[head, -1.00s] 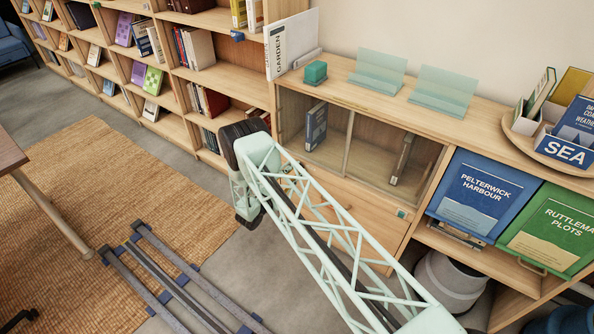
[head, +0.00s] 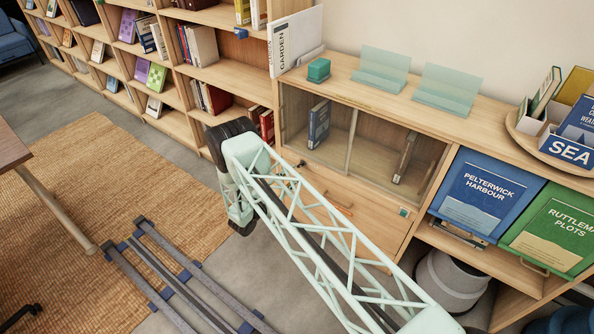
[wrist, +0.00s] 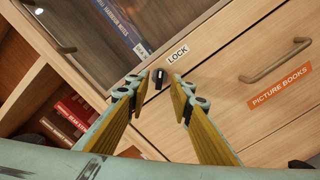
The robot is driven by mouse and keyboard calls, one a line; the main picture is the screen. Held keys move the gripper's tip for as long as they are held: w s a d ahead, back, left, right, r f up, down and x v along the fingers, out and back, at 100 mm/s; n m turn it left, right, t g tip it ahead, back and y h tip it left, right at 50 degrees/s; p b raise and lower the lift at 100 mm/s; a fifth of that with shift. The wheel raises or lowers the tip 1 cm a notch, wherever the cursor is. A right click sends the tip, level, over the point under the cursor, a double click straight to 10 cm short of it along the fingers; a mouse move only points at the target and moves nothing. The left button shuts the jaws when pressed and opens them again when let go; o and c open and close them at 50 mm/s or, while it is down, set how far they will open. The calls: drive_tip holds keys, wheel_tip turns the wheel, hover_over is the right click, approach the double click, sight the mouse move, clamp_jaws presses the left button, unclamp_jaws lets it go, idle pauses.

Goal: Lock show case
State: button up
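The knob also shows as a dark spot in the head view (head: 301,163). My gripper (wrist: 159,86) is open, its two yellow-padded fingers on either side of the knob's line. The knob appears between and just beyond the fingertips; I cannot tell whether they touch it. In the head view my arm hides the fingers.
A drawer with a metal handle (wrist: 275,62) and an orange "PICTURE BOOKS" label (wrist: 279,84) lies right of the knob. Bookshelves (head: 190,60) stand to the left. A teal block (head: 318,70) and clear stands (head: 382,68) sit on the cabinet top.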

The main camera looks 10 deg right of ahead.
drive_tip(key=v, duration=0.7)
drive_tip(key=shift+w, duration=0.1)
idle(0.5)
